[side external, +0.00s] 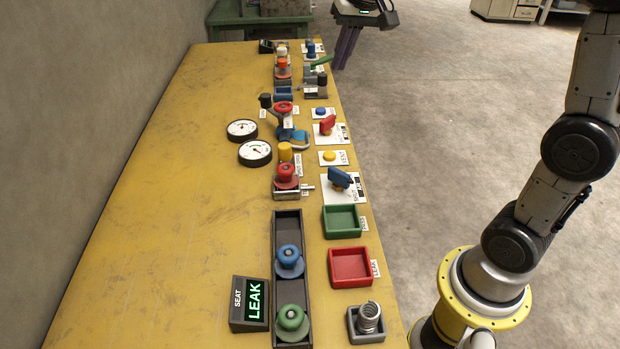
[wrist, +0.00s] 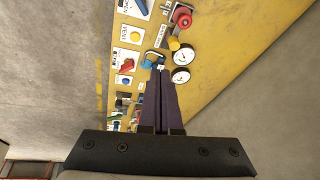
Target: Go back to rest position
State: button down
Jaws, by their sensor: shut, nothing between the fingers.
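My gripper (wrist: 158,75) shows in the wrist view with its two dark fingers together and nothing between them. It points down over the yellow table (side external: 150,170), and I cannot tell its height above it. A blue flanged spool (side external: 289,260) and a green one (side external: 292,320) stand in a long dark tray (side external: 287,225) at the near end of the table.
A green tray (side external: 342,221), a red tray (side external: 350,266) and a spring in a grey holder (side external: 367,318) line the right edge. A display (side external: 250,303) reads LEAK. Two gauges (side external: 255,152), valves and buttons stand farther back. The table's left side is clear.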

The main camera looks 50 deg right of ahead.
jog(key=s+a+r+n+t, duration=0.1)
jog(key=s+a+n+t, duration=0.3)
jog(key=s, duration=1.1)
jog(key=s+a+f+n+g, duration=0.2)
jog(key=s+f, duration=0.6)
jog(key=s, duration=0.1)
jog(key=shift+a+f+y, duration=0.15)
jog(key=shift+f+y, duration=0.15)
jog(key=shift+f, duration=0.1)
